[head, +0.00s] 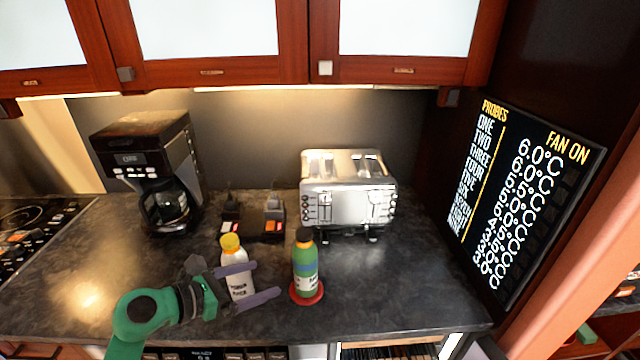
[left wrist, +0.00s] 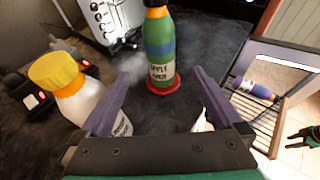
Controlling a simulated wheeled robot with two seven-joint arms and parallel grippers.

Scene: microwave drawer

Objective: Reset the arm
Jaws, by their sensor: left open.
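My left gripper (head: 267,278) is open and empty over the front of the dark counter. Its fingers also show in the left wrist view (left wrist: 163,76), spread apart and pointing toward a green bottle (head: 305,272). That bottle stands upright on a red round coaster (head: 293,298), beyond the fingertips. A white bottle with a yellow cap (head: 231,248) is close to the gripper, partly hidden by a finger; in the left wrist view (left wrist: 67,82) it is outside the jaws, on the left. A green and black part at the right edge of the left wrist view may be my right gripper; its jaws are unclear.
A coffee maker (head: 155,170) and a silver toaster (head: 347,190) stand at the back. Cabinets (head: 210,72) hang above. A display panel (head: 530,190) is on the right. Below the counter, a wire rack (left wrist: 262,125) holds a lying bottle (left wrist: 255,90). The counter right of the green bottle is clear.

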